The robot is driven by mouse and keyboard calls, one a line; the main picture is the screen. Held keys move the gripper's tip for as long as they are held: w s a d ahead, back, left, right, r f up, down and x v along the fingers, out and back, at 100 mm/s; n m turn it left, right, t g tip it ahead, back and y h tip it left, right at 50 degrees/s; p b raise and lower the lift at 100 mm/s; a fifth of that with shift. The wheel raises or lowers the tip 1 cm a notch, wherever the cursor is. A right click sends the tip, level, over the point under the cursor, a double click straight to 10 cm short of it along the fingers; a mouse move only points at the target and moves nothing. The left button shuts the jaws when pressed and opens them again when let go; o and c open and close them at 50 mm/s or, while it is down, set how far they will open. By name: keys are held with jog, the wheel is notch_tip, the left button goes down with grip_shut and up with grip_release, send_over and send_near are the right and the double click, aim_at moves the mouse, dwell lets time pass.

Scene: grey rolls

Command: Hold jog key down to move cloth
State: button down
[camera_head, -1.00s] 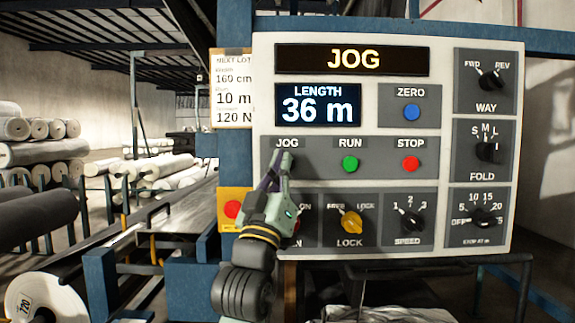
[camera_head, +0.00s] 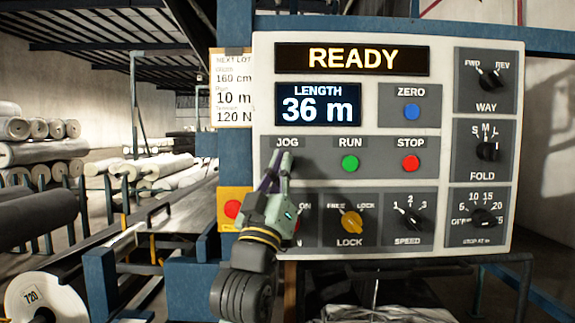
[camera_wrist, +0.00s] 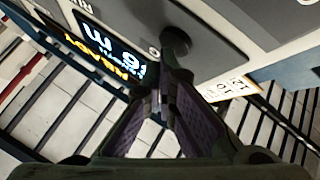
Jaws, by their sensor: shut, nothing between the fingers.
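The control panel (camera_head: 394,262) faces me, with its top display (camera_head: 352,59) reading READY and its length display (camera_head: 318,104) reading 36 m. My gripper (camera_head: 281,165) is shut and empty, its fingertips just below the JOG label (camera_head: 287,142) and covering most of that spot. In the wrist view a dark round key (camera_wrist: 176,40) stands just beyond my fingertips (camera_wrist: 170,80). I cannot tell whether they touch it. A pale cloth roll (camera_head: 45,299) marked 720 lies at the lower left.
Right of the JOG spot are the green RUN button (camera_head: 350,163) and red STOP button (camera_head: 411,163). The blue ZERO button (camera_head: 411,111) is above. The yellow LOCK knob (camera_head: 351,222) and SPEED knob (camera_head: 411,222) are below. A red button (camera_head: 232,209) is at the left.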

jog(key=shift+s, duration=0.45)
jog(key=shift+s, duration=2.5)
